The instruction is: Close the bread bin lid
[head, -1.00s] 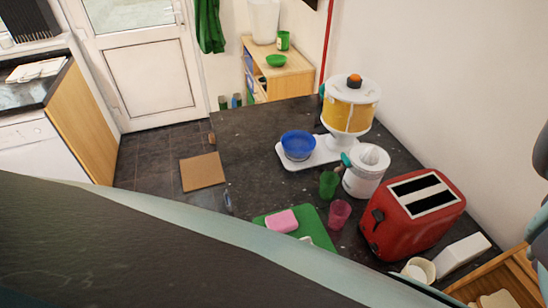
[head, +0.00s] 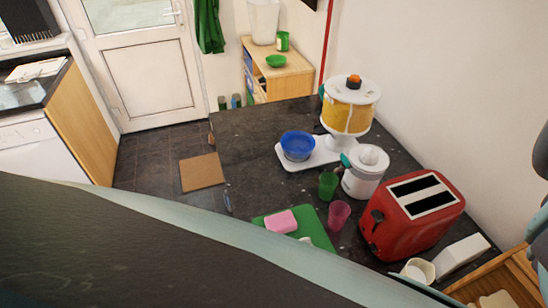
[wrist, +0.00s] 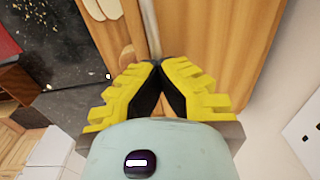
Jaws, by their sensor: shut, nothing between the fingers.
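The wooden bread bin (head: 515,272) is at the bottom right corner of the head view, cut off by the frame, with pale bread (head: 497,299) visible inside it. In the wrist view, a broad brown wooden panel (wrist: 222,45) fills the upper middle; it looks like part of the bin, but I cannot tell whether it is the lid. My gripper (wrist: 152,66) has its yellow fingers together with nothing between them, in front of the wood. I cannot tell whether the tips touch it. The gripper is out of the head view.
A red toaster (head: 412,215) and a white cup (head: 418,270) stand near the bin on the dark counter (head: 250,140). The wall (head: 460,90) bounds the right side.

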